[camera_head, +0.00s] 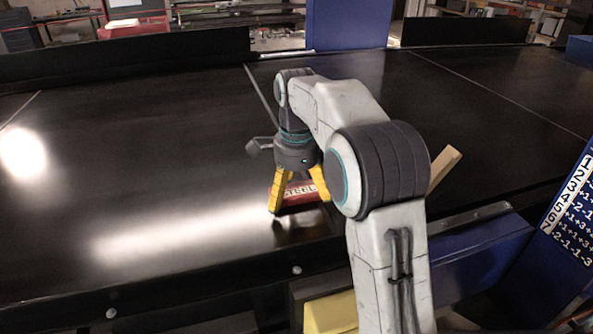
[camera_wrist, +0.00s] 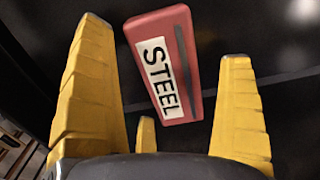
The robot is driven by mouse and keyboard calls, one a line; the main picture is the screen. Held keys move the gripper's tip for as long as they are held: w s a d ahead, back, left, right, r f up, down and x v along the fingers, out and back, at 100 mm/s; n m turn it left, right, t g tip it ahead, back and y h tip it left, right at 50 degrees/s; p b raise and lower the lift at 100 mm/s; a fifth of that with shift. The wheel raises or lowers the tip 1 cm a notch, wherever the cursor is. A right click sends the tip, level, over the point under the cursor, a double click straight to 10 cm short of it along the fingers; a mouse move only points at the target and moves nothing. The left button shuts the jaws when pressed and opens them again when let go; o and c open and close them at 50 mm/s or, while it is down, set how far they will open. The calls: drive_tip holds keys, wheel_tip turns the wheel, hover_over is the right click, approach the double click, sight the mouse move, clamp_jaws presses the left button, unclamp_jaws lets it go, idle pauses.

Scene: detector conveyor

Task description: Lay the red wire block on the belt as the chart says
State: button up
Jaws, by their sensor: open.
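A red block (camera_head: 296,197) with a white label reading STEEL lies on the black belt (camera_head: 130,190), or very close to it. In the wrist view the red block (camera_wrist: 167,62) lies tilted, with a dark strip along one side of its label. My gripper (camera_head: 300,204) is open, pointing down, with its yellow fingers around the block. In the wrist view the fingers of my gripper (camera_wrist: 166,42) stand apart on either side, with gaps to the block. The chart (camera_head: 572,208), with rows of numbers, stands on a blue panel at the right, partly cut off.
A pale wooden piece (camera_head: 445,166) shows behind my arm. A yellow block (camera_head: 331,312) and a blue ledge (camera_head: 483,254) are near the front edge. A blue post (camera_head: 347,25) and dark side walls border the far side. The left belt is clear.

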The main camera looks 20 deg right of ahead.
sight(297, 192)
wheel_tip(297, 192, up, 11)
drive_tip(key=shift+r, duration=0.2)
idle(0.6)
